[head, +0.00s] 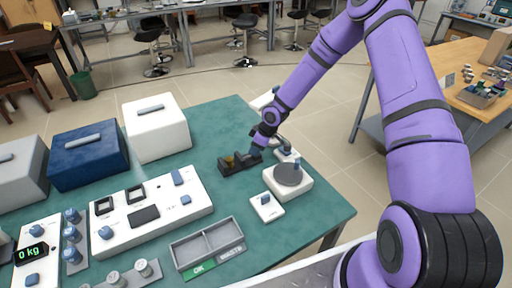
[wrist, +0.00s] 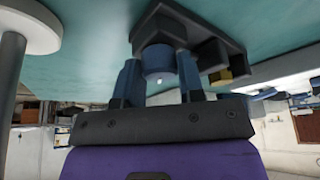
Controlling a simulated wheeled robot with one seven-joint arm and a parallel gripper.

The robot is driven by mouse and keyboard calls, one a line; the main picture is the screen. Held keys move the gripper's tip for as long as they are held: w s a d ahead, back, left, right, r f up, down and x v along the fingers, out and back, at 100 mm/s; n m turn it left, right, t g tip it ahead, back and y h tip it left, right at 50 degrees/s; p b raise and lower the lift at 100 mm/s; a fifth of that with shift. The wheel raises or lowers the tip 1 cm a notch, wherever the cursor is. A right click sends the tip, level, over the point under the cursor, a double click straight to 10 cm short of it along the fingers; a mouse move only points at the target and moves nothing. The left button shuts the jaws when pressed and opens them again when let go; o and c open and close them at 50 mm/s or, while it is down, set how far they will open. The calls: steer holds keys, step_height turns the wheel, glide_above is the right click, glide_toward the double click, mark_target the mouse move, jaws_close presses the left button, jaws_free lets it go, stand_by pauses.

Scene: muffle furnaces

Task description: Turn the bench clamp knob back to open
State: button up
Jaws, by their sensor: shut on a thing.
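The bench clamp (head: 228,168) is a dark grey fixture on the far right part of the green bench, with a small brass-coloured piece (head: 229,161) in it. In the wrist view the dark clamp body (wrist: 205,28) fills the top middle, and the brass piece (wrist: 221,77) shows to the right. The blue clamp knob (wrist: 157,64) sits between the two fingers of my gripper (wrist: 160,74), which is shut on it. In the head view my gripper (head: 257,148) reaches down to the clamp's right end and mostly hides the knob.
A white device with a round grey plate (head: 289,174) stands close to the right of the clamp. A small white switch box (head: 266,207) and a divided grey tray (head: 208,246) lie nearer. Furnaces, white (head: 156,127) and blue (head: 89,155), stand left. Bench surface around the clamp's left is clear.

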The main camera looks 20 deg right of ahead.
steer(key=o, duration=0.9)
steer(key=shift+d+r, duration=0.1)
steer(key=s+d+r, duration=0.1)
steer(key=s+d, duration=0.1)
steer(key=d, duration=0.1)
steer(key=s+d+r, duration=0.2)
steer(key=s+d, duration=0.1)
steer(key=d, duration=0.1)
steer(key=s+d+r, duration=0.1)
steer(key=s+d, duration=0.1)
steer(key=d, duration=0.2)
steer(key=shift+s+d+r, duration=0.2)
steer(key=shift+s+d, duration=0.05)
steer(key=shift+s, duration=0.15)
